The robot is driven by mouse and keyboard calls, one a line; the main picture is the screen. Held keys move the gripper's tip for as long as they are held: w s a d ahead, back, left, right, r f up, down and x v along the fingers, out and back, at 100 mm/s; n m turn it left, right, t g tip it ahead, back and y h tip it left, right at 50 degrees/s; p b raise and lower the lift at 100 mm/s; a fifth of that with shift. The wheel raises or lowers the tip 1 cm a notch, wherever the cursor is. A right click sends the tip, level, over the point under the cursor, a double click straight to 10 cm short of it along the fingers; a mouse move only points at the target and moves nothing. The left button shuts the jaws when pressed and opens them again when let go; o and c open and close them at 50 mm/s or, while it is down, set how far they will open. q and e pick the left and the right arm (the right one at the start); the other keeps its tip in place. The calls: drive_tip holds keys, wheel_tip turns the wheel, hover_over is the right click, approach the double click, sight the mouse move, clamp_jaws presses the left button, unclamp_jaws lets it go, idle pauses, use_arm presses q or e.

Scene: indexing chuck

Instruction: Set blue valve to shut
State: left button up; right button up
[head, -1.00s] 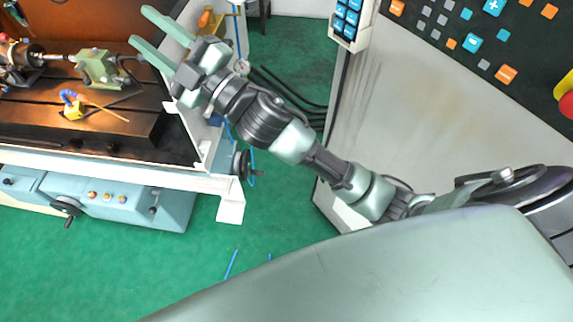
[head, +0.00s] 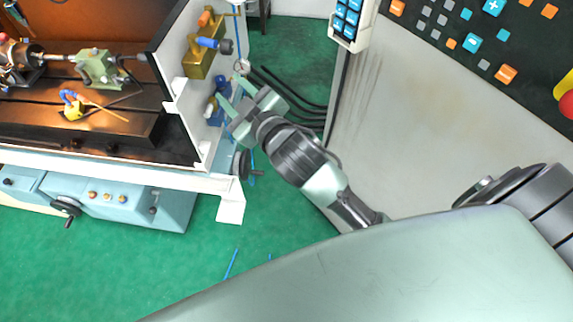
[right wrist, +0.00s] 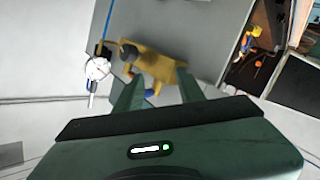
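A brass valve block (head: 197,65) sits on the white side panel of the machine, with a blue handle (head: 208,42) and a dark round knob on its right side. In the right wrist view the brass block (right wrist: 160,66) lies beyond the fingertips, and a small blue part (right wrist: 149,93) shows between the fingers. My right gripper (head: 229,88) is open, below the brass block in the head view, close to the panel. The wrist view shows its two fingers (right wrist: 157,82) apart with nothing visibly held. My left gripper is not in view.
A small round gauge (head: 242,66) hangs right of the block; it also shows in the right wrist view (right wrist: 97,68). More blue fittings (head: 214,108) sit low on the panel. A grey control cabinet (head: 400,110) stands on the right. Green floor and black hoses lie between.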

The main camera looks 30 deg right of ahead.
drive_tip(key=s+d+f+m+g+h, duration=0.1)
drive_tip(key=s+d+f+m+g, duration=0.1)
drive_tip(key=s+f, duration=0.4)
drive_tip(key=s+d+f+m+g+h, duration=0.1)
drive_tip(key=s+d+f+g, duration=0.3)
drive_tip(key=f, duration=0.6)
drive_tip(key=s+g, duration=0.1)
drive_tip(key=s, duration=0.1)
drive_tip(key=shift+s+m, duration=0.35)
drive_tip(key=shift+m, duration=0.05)
